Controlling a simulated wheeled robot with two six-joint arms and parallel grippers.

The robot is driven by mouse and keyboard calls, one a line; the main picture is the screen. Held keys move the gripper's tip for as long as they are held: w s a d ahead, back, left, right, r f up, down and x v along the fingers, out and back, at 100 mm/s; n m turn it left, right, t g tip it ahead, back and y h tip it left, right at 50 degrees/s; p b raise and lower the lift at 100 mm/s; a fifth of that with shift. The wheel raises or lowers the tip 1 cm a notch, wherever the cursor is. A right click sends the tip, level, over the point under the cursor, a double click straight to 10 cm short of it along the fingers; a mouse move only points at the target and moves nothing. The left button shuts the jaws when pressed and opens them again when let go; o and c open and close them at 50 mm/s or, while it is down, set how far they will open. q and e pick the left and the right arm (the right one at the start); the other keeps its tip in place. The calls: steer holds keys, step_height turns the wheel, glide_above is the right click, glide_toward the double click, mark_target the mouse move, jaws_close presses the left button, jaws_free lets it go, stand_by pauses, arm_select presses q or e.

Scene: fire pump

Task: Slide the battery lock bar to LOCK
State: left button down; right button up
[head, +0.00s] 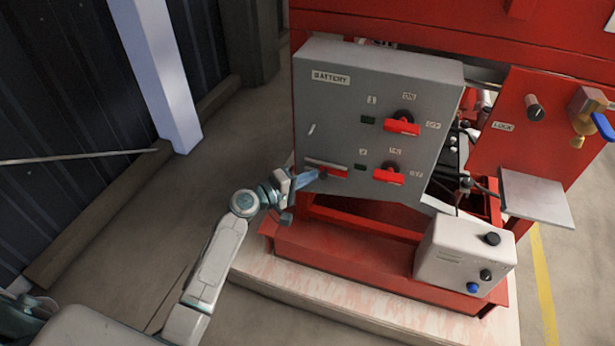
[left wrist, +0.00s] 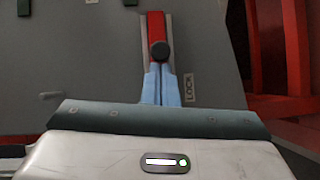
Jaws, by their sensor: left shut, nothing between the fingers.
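The grey battery panel (head: 340,120) carries the lock bar (head: 327,167), a red strip in a pale slot at its lower left. In the left wrist view the red bar (left wrist: 155,28) runs up the picture, with a round black knob (left wrist: 161,51) on it. A small LOCK label (left wrist: 189,87) sits beside the slot, on the gripper's side of the knob. My left gripper (head: 314,177) is shut and empty. Its blue fingertips (left wrist: 158,68) are right at the knob's near edge; I cannot tell if they touch. My right gripper is not in view.
Two red switch handles, an upper one (head: 402,126) and a lower one (head: 389,177), stick out of the panel. A white box (head: 463,254) and a grey shelf (head: 536,197) stand to the right. The floor (head: 180,215) left of the red frame is clear.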

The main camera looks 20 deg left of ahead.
mark_target(346, 175)
arm_select(q)
steer(key=shift+d, duration=0.1)
